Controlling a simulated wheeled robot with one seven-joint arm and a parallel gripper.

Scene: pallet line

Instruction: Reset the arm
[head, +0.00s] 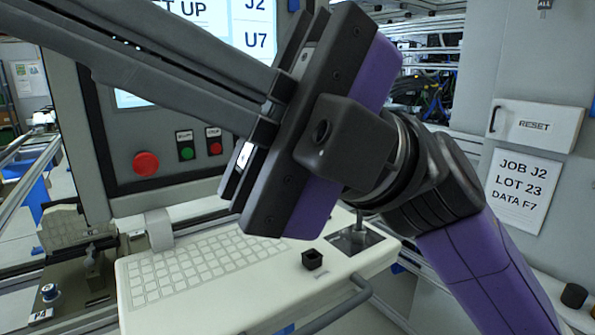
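My arm, purple and black, comes in from the lower right and crosses the middle of the head view. My gripper (190,85) is close to the camera, and its long dark fingers point to the upper left.
The panel has a big red button (146,163), a green button (187,153) and a small red one (216,148). Below are a white keyboard (200,262), a small black block (312,260) and a joystick (357,236). A white RESET box (535,124) is at right.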

